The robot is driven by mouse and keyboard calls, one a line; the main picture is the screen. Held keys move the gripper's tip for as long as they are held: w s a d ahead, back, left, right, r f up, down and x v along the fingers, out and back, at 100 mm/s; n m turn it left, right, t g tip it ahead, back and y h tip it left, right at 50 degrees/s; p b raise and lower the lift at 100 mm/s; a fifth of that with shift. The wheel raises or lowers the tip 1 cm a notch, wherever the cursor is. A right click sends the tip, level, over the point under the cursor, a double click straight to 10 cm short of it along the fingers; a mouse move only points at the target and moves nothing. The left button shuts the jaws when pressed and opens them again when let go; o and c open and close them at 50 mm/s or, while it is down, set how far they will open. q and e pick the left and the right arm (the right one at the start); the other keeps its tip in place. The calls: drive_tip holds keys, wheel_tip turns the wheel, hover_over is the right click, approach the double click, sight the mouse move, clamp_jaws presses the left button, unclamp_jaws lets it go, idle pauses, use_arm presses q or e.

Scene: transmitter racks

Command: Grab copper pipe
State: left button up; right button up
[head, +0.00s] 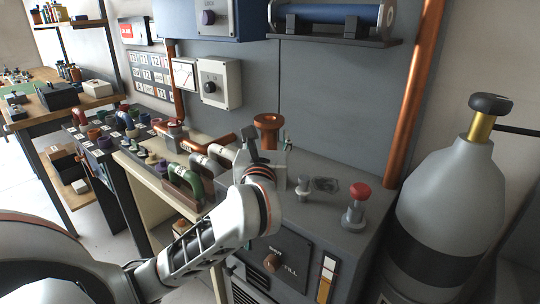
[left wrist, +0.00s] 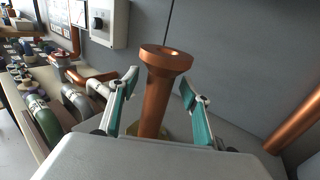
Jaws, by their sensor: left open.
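A short upright copper pipe (head: 267,122) with a wide flared top stands on the grey cabinet. In the left wrist view the same pipe (left wrist: 158,95) rises between the two teal-lined fingers of my left gripper (left wrist: 161,92). The gripper is open, with a gap visible on each side of the pipe. In the head view my left gripper (head: 266,152) is just in front of the pipe, and my wrist hides the pipe's lower part. Its base is partly hidden in the wrist view too. My right gripper is not in view.
A tall copper pipe (head: 414,90) runs up the wall at the right. A red-topped knob (head: 358,195) and a grey valve stub (head: 303,188) stand on the cabinet. Curved pipes, including a green one (head: 183,183), crowd the left. A grey gas cylinder (head: 450,190) stands at the right.

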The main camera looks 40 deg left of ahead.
use_arm(q)
drive_tip(key=shift+w+a, duration=0.35)
drive_tip(key=shift+w, duration=0.3)
clamp_jaws()
drive_tip(key=shift+r, duration=0.1)
drive_tip(key=shift+r, duration=0.1)
